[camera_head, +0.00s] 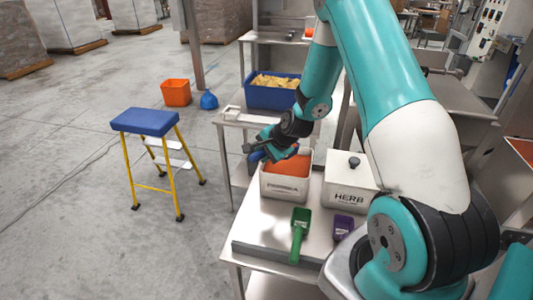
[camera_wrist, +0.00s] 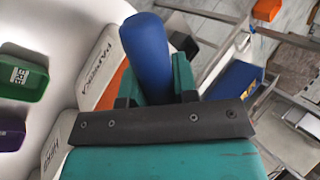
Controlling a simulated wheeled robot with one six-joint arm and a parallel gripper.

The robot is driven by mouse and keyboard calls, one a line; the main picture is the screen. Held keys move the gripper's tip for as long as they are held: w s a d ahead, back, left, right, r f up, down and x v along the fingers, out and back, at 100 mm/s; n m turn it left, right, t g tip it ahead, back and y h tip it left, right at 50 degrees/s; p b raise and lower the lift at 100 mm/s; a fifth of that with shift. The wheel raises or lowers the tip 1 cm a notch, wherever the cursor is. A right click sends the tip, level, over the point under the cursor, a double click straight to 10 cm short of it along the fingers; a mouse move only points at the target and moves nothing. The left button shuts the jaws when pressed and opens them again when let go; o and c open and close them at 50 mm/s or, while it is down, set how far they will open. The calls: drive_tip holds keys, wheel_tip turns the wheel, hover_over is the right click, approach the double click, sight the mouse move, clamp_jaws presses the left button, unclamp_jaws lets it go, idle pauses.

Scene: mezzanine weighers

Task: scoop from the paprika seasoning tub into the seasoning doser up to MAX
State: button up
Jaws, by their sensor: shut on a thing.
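The paprika tub (camera_head: 284,188) is a white, lidless box on the steel bench, filled with orange-red seasoning (camera_head: 290,166). Its labelled wall also shows in the wrist view (camera_wrist: 103,66). My gripper (camera_head: 272,149) is at the tub's back left rim, about over its edge. It is shut on a blue handle (camera_wrist: 147,52), which looks like a scoop's. The blue part (camera_head: 257,155) shows just left of the tub in the head view. The scoop's bowl is hidden, so I cannot tell whether it holds seasoning. I cannot make out the seasoning doser for sure.
A lidded herb tub (camera_head: 348,196) stands right of the paprika tub. A green scoop (camera_head: 299,232) and a purple scoop (camera_head: 342,228) lie in front. Behind is a blue crate (camera_head: 268,97) of yellow food. A blue-topped step stool (camera_head: 146,122) stands on open floor at left.

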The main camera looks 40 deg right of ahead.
drive_tip(key=shift+s+a+r+h+p, duration=0.1)
drive_tip(key=shift+a+r+h+p, duration=0.2)
drive_tip(key=shift+r, duration=0.35)
drive_tip(key=shift+a+r+h+p, duration=0.1)
drive_tip(key=shift+a+r+p, duration=0.3)
drive_tip(key=shift+r, duration=0.2)
